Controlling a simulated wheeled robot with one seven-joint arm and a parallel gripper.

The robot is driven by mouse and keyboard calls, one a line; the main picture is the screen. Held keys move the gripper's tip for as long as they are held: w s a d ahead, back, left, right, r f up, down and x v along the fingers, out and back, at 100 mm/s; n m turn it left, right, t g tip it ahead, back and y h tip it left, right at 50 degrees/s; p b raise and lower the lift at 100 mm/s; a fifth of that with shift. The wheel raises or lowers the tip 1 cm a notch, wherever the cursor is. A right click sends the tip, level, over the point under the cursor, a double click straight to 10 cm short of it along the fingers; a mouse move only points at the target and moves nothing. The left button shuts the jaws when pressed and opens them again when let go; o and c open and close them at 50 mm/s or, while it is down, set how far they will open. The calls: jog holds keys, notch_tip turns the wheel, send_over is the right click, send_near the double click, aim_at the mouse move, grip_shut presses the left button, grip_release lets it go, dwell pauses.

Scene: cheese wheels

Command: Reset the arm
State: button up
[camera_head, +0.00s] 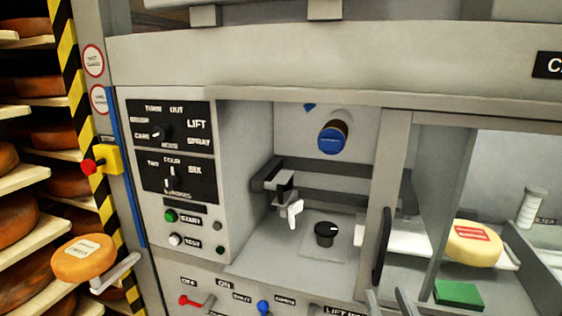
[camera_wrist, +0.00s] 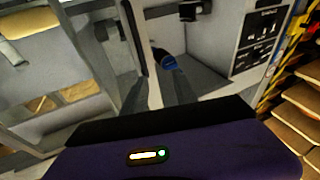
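My gripper (camera_head: 388,298) shows at the bottom edge of the head view, as two grey fingertips in front of the machine below the dark door handle. In the wrist view my gripper (camera_wrist: 158,92) has its two grey fingers spread apart with nothing between them. The rest of my arm is out of the head view. Beyond the fingers in the wrist view is the machine's open bay with a dark, blue-ended cylinder (camera_wrist: 165,60).
The machine has a control panel (camera_head: 172,150), a black knob (camera_head: 325,234) and a dark vertical handle (camera_head: 382,246). At right are a cheese wheel with a red label (camera_head: 473,243) and a green block (camera_head: 459,293). Cheese shelves (camera_head: 25,178) and a red emergency button (camera_head: 89,166) stand left.

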jog(key=s+d+f+g, duration=0.1)
jog(key=s+f, duration=0.4)
jog(key=s, duration=0.5)
jog(key=s+d+f+g, duration=0.1)
jog(key=s+f+g, duration=0.1)
jog(key=s+f, duration=0.4)
jog(key=s+d+f+m+g, duration=0.1)
jog(key=s+f, duration=0.5)
jog(key=s, duration=0.9)
jog(key=shift+d+g+h, duration=0.35)
jog(key=shift+g+h, duration=0.05)
jog(key=shift+g, duration=0.4)
